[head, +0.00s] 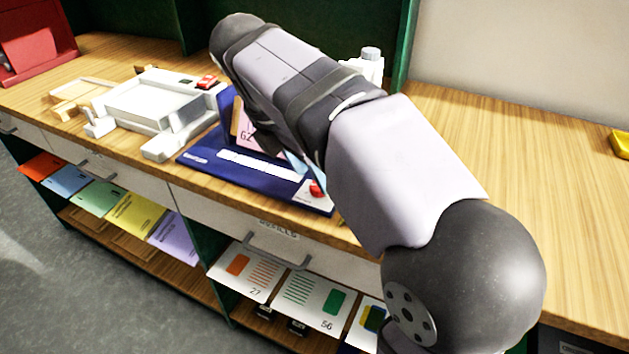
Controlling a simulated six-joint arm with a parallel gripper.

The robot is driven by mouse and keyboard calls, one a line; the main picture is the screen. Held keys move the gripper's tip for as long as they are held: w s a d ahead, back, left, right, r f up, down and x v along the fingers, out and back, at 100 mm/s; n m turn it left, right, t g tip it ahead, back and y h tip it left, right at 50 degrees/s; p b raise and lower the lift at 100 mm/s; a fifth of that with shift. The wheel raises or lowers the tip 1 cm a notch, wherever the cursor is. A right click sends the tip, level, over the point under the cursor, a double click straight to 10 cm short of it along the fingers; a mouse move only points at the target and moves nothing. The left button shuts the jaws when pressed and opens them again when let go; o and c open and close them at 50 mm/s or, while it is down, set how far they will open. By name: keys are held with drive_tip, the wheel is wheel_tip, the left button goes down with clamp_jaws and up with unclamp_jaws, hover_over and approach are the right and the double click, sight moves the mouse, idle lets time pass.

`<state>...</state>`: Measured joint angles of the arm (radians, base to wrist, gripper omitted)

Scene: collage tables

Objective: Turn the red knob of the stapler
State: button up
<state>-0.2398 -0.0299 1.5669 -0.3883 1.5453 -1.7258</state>
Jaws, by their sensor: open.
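A dark blue machine (205,158) stands near the front edge of the wooden counter, partly hidden by my arm. I take it to be the stapler, but cannot be sure. A small red knob (316,190) sits on a pale panel at its front right corner, just left of my arm. Pink and light blue sheets stand on the machine, the pink one (243,128) marked with a number. My arm reaches across from the lower right to above and behind the machine. My gripper is not visible; my arm probably hides it.
A white machine (150,103) with a red part (207,82) on top stands left of the blue one. A red object (35,45) is at the far left. A yellow object (621,143) lies at the right edge. The counter (540,170) right of my arm is mostly clear. Drawers and shelves with cards are below.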

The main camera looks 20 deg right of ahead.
drive_tip(key=shift+x, duration=1.35)
drive_tip(key=c, duration=1)
drive_tip(key=shift+c, duration=0.2)
